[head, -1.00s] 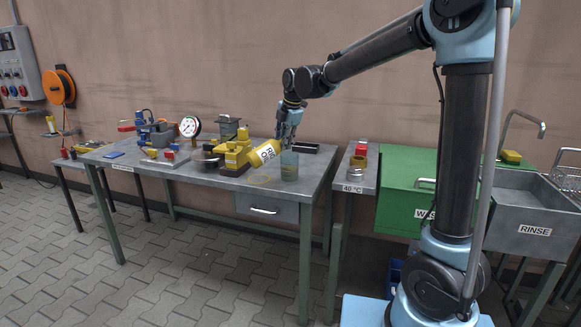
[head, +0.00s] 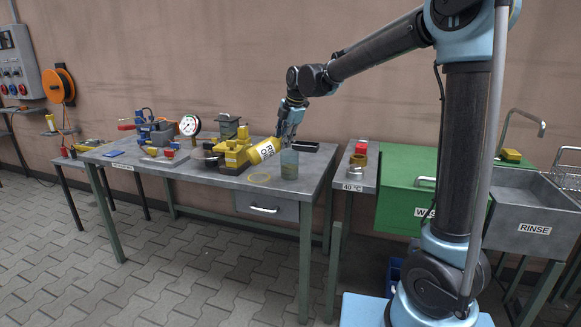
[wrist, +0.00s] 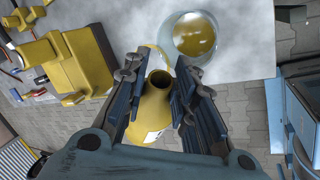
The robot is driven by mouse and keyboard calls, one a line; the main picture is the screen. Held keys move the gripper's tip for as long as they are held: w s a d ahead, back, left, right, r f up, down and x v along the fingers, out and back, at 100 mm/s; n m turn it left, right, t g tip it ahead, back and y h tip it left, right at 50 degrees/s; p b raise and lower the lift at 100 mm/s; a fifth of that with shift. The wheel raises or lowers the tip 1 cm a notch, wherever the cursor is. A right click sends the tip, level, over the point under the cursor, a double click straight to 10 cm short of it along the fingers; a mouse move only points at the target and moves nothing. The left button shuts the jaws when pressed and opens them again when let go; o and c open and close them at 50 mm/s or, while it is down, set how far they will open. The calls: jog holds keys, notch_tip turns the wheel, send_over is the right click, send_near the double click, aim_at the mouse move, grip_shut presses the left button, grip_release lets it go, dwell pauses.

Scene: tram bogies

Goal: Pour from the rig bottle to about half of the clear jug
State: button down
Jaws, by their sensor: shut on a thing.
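The rig bottle (head: 262,152) is yellow with a white label and leans strongly, its base low to the left. My gripper (head: 289,122) is shut on it near its upper end, left of and above the clear jug. In the wrist view the bottle's open mouth (wrist: 160,78) shows between the fingers (wrist: 158,95). The clear jug (head: 289,163) stands upright on the grey workbench (head: 225,183). The wrist view shows yellow liquid in the jug (wrist: 196,35). Its exact level is hard to read. No stream is clearly visible.
The bench's front right is clear.

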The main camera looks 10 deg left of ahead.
jog(key=shift+w+d+r+g+y+p, duration=0.1)
jog(key=shift+w+d+g+y+p, duration=0.35)
jog(key=shift+g+y+p, duration=0.3)
dwell(2.0)
jog(key=shift+w+d+m+g+y+p, duration=0.1)
jog(key=shift+m+g+y+p, duration=0.3)
jog(key=shift+g+y, duration=0.3)
dwell(3.1)
